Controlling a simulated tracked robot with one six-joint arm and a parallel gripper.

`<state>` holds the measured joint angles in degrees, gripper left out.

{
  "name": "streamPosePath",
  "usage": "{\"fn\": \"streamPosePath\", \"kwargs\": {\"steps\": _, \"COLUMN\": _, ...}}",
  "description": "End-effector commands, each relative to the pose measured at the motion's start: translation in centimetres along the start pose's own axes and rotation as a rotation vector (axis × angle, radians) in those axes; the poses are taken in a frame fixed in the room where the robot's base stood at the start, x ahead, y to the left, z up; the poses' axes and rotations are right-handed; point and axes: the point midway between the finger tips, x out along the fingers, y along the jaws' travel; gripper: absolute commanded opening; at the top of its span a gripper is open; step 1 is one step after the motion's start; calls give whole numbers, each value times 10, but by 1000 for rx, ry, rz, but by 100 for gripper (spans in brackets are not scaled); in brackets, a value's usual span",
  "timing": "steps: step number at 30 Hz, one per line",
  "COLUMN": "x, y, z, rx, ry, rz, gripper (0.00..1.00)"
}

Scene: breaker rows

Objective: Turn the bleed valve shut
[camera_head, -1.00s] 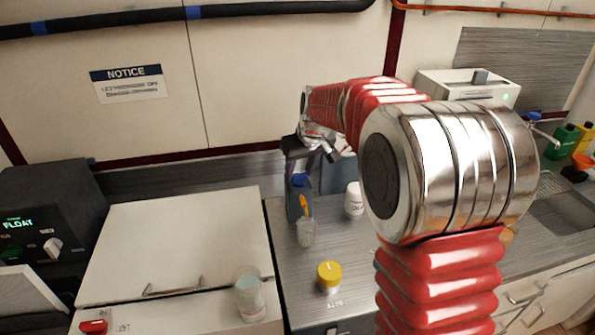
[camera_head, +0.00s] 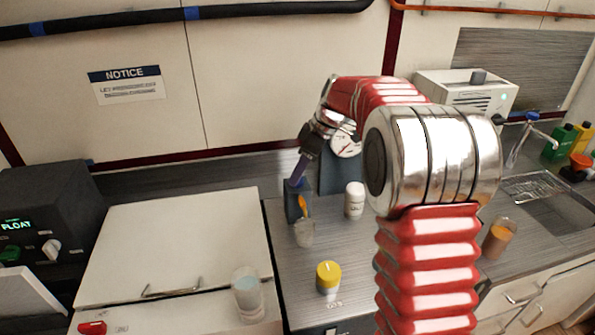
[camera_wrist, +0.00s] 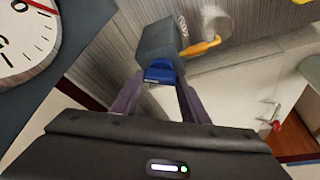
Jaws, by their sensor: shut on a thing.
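The bleed valve is a dark grey block (camera_head: 291,207) with an orange spout (camera_head: 303,207) on the counter. In the wrist view, the block (camera_wrist: 157,42) carries a blue knob (camera_wrist: 160,72), and the orange spout (camera_wrist: 202,46) points right. My gripper (camera_head: 297,181) reaches down to the top of the valve. In the wrist view, the purple fingers of my gripper (camera_wrist: 159,84) are shut on the blue knob, one on each side. The knob is mostly hidden by my fingers in the head view.
A clear beaker (camera_head: 304,233) stands under the spout. A round dial gauge (camera_head: 345,143) is close beside my wrist. A white bottle (camera_head: 354,200) and a yellow-capped jar (camera_head: 328,277) stand to the right. Another glass (camera_head: 248,293) stands on the white cabinet (camera_head: 180,240).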

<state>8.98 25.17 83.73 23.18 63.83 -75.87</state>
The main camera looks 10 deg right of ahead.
Motion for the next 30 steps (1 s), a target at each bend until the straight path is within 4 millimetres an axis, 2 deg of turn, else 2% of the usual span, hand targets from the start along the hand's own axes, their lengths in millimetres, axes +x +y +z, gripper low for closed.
{"fn": "streamPosePath", "kwargs": {"steps": 15, "x": 1, "y": 4, "z": 0, "rx": -408, "ry": -2, "rz": -169, "gripper": 18}}
{"fn": "streamPosePath", "kwargs": {"steps": 21, "x": 0, "y": 5, "z": 0, "rx": -494, "ry": -2, "rz": -204, "gripper": 18}}
{"fn": "streamPosePath", "kwargs": {"steps": 30, "x": 1, "y": 5, "z": 0, "rx": -533, "ry": -3, "rz": -220, "gripper": 18}}
